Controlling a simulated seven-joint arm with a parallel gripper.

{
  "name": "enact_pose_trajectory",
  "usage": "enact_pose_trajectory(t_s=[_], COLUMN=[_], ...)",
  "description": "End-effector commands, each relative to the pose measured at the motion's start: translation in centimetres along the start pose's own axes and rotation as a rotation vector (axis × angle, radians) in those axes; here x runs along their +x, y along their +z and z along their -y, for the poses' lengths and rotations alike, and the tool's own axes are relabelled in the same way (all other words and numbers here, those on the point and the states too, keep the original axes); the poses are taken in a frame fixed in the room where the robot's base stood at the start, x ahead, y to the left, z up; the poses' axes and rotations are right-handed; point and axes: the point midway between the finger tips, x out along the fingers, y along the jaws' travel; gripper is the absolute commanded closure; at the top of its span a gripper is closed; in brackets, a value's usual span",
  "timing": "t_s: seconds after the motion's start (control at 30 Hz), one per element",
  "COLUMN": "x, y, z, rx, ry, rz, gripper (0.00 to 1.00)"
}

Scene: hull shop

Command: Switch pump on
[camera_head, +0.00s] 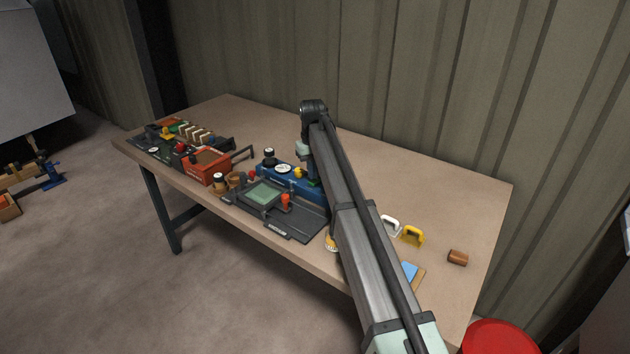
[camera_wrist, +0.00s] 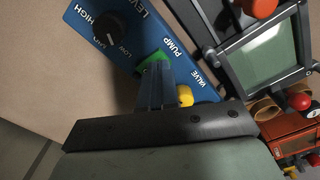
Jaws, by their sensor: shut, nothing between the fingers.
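The blue control panel (camera_wrist: 140,30) fills the upper middle of the wrist view, and it also shows on the table in the head view (camera_head: 290,183). It carries a black LEVEL knob (camera_wrist: 102,30) marked HIGH and LOW, a green part (camera_wrist: 153,57) by the word PUMP, and a yellow part (camera_wrist: 185,96) by the word VALVE. My gripper (camera_wrist: 157,72) is shut and empty, with its fingertips at the green pump part, covering some of it. I cannot tell whether they touch it. In the head view my arm hides part of the panel.
A dark tray with a greenish screen (camera_head: 263,194) stands in front of the panel. A red-orange box (camera_head: 206,167) is to the left. White (camera_head: 391,225) and yellow (camera_head: 412,236) handles and a brown block (camera_head: 458,258) lie right of my arm. The table's back right is clear.

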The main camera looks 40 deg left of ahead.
Motion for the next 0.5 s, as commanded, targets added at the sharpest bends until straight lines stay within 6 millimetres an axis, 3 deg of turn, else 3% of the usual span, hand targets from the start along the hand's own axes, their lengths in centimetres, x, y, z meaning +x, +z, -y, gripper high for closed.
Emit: enact_pose_trajectory(t_s=[0.5], x=[0.59], y=[0.0], z=[0.0], rx=[0.0], ry=[0.0], rz=[0.0], gripper=[1.0])
